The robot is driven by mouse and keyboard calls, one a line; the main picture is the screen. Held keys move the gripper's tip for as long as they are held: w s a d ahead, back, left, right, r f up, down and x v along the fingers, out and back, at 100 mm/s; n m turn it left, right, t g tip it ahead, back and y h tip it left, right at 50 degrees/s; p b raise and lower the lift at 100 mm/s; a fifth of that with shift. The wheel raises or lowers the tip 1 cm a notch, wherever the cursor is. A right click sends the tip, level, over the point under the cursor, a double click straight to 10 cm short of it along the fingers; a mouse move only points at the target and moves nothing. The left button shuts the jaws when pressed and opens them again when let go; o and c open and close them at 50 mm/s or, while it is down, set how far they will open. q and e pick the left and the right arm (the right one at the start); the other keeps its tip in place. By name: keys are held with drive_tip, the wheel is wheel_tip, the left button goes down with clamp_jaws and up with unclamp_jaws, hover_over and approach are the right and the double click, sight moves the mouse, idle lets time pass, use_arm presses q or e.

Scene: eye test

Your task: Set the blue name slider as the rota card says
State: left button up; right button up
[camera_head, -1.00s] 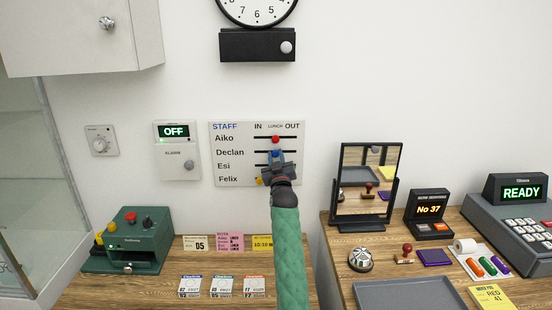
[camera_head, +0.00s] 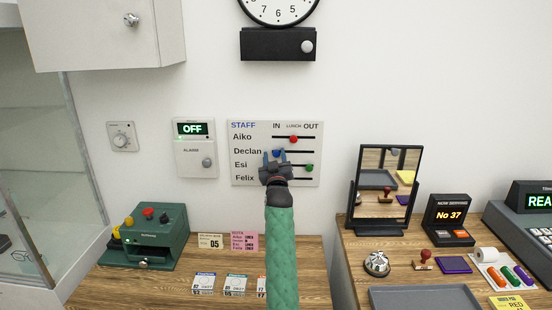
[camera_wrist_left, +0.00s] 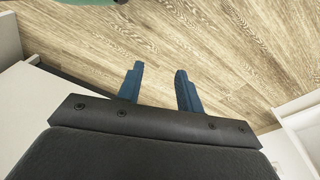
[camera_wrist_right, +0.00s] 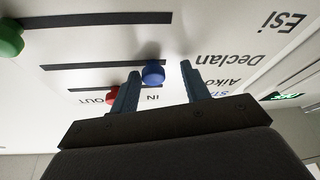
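The white staff board (camera_head: 240,128) hangs on the wall with rows Aiko, Declan, Esi and Felix. The blue slider (camera_head: 276,153) is in the Declan row, at the IN end of its track. My right gripper (camera_head: 276,160) is open at the board. In the right wrist view its fingers straddle the blue slider (camera_wrist_right: 153,73), which sits close against the left finger; firm contact is hard to tell. The pink rota card (camera_head: 244,242) stands on the desk, its entries too small to read surely. My left gripper (camera_wrist_left: 160,85) is open and empty above the wooden floor.
The red slider (camera_head: 293,139) is mid-track and the green slider (camera_head: 309,168) near OUT. Felix's slider is hidden behind my right gripper. An alarm panel (camera_head: 195,150) reading OFF is left of the board; a mirror (camera_head: 388,185) stands at right.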

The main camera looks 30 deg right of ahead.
drive_tip(key=shift+s+f, duration=0.2)
drive_tip(key=shift+s, duration=0.15)
use_arm(q)
wheel_tip(320, 180, up, 10)
drive_tip(key=w+d+b, duration=0.2)
drive_tip(key=b, duration=0.1)
drive_tip(key=shift+w, duration=0.2)
use_arm(e)
drive_tip(key=v, duration=0.7)
drive_tip(key=shift+a+r, duration=0.1)
drive_tip(key=shift+a, duration=0.05)
